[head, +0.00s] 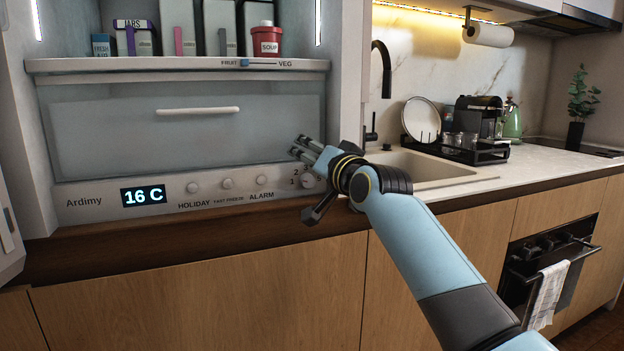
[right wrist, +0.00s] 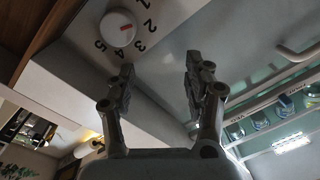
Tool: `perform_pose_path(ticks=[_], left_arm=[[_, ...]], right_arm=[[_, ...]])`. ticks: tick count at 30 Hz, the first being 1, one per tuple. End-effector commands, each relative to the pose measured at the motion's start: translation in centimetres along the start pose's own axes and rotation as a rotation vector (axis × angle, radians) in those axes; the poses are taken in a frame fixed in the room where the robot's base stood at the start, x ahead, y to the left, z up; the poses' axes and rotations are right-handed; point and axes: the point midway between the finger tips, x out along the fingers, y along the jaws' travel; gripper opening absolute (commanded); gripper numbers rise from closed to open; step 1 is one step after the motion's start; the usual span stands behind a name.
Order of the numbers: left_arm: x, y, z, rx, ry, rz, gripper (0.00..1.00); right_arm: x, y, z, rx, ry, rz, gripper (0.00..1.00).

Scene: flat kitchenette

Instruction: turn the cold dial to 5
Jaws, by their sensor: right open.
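The cold dial (head: 308,182) is a round white knob at the right end of the fridge's lower panel, partly hidden by my right gripper in the head view. My right gripper (head: 303,183) is in front of the panel by the dial. Its two fingers (right wrist: 158,68) are spread apart with nothing between them, and the dial is beyond and to the left of the fingertips. My left gripper is not in view.
The panel display (head: 143,195) reads 16 C. Several small buttons (head: 227,184) sit left of the dial, under a drawer with a white handle (head: 198,111). A shelf (head: 180,65) above holds boxes and a red soup jar (head: 266,39). A sink (head: 425,167) lies right.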

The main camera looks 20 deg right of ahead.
Motion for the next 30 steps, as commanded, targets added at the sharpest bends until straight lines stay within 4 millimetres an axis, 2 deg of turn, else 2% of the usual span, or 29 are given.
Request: perform_pose_path(ticks=[3,7,17,20,23,27,30], left_arm=[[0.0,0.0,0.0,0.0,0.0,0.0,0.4],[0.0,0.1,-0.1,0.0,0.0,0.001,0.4],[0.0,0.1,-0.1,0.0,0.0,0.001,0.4],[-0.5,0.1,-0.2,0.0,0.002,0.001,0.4],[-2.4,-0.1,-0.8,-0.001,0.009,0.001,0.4],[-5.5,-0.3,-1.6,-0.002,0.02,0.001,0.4],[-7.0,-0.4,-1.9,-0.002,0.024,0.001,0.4]], right_arm=[[0.1,-1.3,-1.8,-0.001,0.003,-0.001,0.52],[0.1,-2.1,-2.9,0.0,0.001,-0.001,0.52],[0.1,-2.3,-3.2,0.0,-0.001,0.001,0.52],[-0.3,-2.1,-2.8,-0.025,-0.004,0.004,0.52],[-2.0,-1.3,-1.1,-0.137,-0.007,0.015,0.52],[-6.2,0.4,2.1,-0.383,-0.007,0.042,0.52],[-9.0,1.5,3.8,-0.531,-0.006,0.062,0.52]])
